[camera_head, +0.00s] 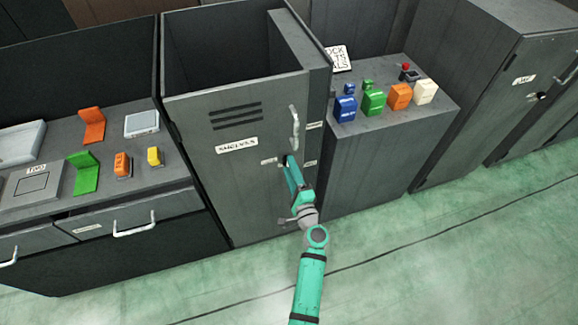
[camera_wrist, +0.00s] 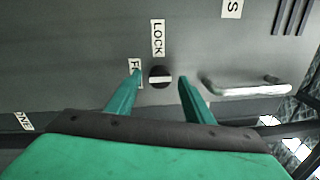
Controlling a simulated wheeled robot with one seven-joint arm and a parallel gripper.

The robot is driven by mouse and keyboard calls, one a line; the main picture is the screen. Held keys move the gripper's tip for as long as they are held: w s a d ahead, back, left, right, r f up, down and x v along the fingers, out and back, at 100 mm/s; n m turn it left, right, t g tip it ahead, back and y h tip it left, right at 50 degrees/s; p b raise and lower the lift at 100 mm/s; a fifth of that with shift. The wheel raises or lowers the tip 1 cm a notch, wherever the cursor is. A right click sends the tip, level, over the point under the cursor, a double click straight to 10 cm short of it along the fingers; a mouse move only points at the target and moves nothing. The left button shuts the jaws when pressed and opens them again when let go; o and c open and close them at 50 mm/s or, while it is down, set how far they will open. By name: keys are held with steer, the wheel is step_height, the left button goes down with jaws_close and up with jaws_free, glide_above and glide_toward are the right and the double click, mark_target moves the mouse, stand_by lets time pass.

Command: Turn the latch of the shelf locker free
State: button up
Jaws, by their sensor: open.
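The shelf locker (camera_head: 190,135) is a grey cabinet with a "SHELVES" label on its door, and the door looks closed. Its latch (camera_wrist: 160,77) is a round black knob with a pale bar across it, seen in the wrist view beside a "LOCK" label (camera_wrist: 158,38). The pale bar lies crosswise in that view. A second label (camera_wrist: 135,73), starting with F, is partly hidden by a finger. My gripper (camera_wrist: 160,82) is open, with its fingers on either side of the knob, apparently not touching it. In the head view my gripper (camera_head: 287,160) is at the door, and the arm hides the latch.
A metal door handle (camera_head: 294,127) is above my gripper; it also shows in the wrist view (camera_wrist: 245,88), right of the knob. A bench with coloured blocks (camera_head: 373,98) stands right, and a drawer bench (camera_head: 105,212) left. The green floor in front is clear.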

steer(key=v, duration=0.9)
steer(key=s+f+n+g+h, duration=0.2)
steer(key=s+f+n, duration=0.15)
steer(key=s, duration=0.75)
steer(key=s+f+n+g+h, duration=0.25)
steer(key=s+f, duration=0.25)
steer(key=s, duration=0.5)
steer(key=s+a+r+n+t+h, duration=0.1)
steer(key=s+a+r+n+t, duration=0.1)
steer(key=s+r+n, duration=0.8)
steer(key=s+a+r, duration=0.1)
steer(key=s+r, duration=0.5)
steer(key=s, duration=0.1)
steer(key=shift+r, duration=0.15)
stand_by(0.5)
